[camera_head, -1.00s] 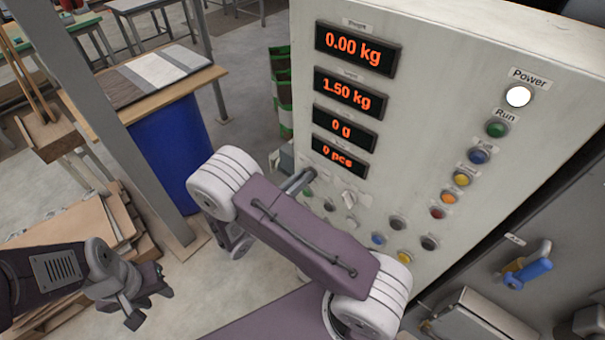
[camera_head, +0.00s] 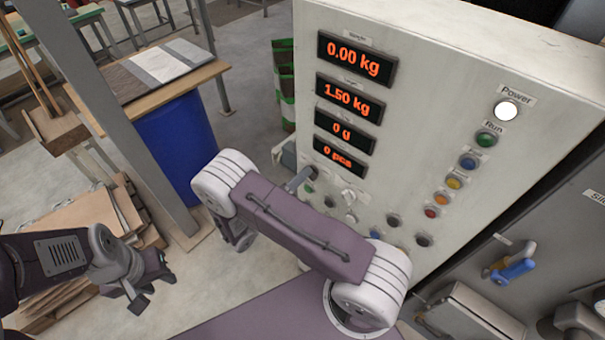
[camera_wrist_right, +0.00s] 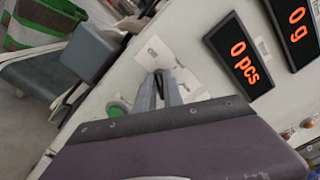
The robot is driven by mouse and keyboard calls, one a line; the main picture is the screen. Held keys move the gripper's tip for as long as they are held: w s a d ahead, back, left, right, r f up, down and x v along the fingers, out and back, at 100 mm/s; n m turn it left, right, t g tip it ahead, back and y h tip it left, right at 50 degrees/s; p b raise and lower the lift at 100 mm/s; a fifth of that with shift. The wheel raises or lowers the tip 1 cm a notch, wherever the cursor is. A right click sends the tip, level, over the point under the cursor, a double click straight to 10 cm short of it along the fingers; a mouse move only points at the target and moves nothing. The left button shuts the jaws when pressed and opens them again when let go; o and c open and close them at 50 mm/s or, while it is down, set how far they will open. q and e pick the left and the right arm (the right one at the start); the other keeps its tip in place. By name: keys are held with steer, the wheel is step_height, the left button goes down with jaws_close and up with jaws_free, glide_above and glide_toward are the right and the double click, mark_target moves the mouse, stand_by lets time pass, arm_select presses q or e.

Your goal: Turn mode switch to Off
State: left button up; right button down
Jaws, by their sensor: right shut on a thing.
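The mode switch (camera_wrist_right: 158,98) is a small dark knob on the pale panel, mostly hidden between my fingers. My right gripper (camera_wrist_right: 161,92) is shut on it in the right wrist view, with a white label plate just beyond. In the head view my right arm reaches across the panel's lower left, and the grey end of the right gripper (camera_head: 299,179) meets the panel below the displays. The knob's marking cannot be read. My left gripper (camera_head: 142,288) hangs at the lower left, away from the panel; its finger gap is unclear.
A green button (camera_wrist_right: 116,107) sits close beside my right fingers. A pale selector (camera_head: 349,196) and several coloured buttons are to the right. A grey box (camera_wrist_right: 92,50) juts out at the panel's left edge. A blue-handled switch (camera_head: 514,270) is at lower right.

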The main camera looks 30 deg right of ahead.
steer(key=shift+n, duration=0.3)
steer(key=c, duration=1.5)
jaws_free()
steer(key=shift+o, duration=0.2)
steer(key=b+v, duration=0.3)
steer(key=v, duration=0.6)
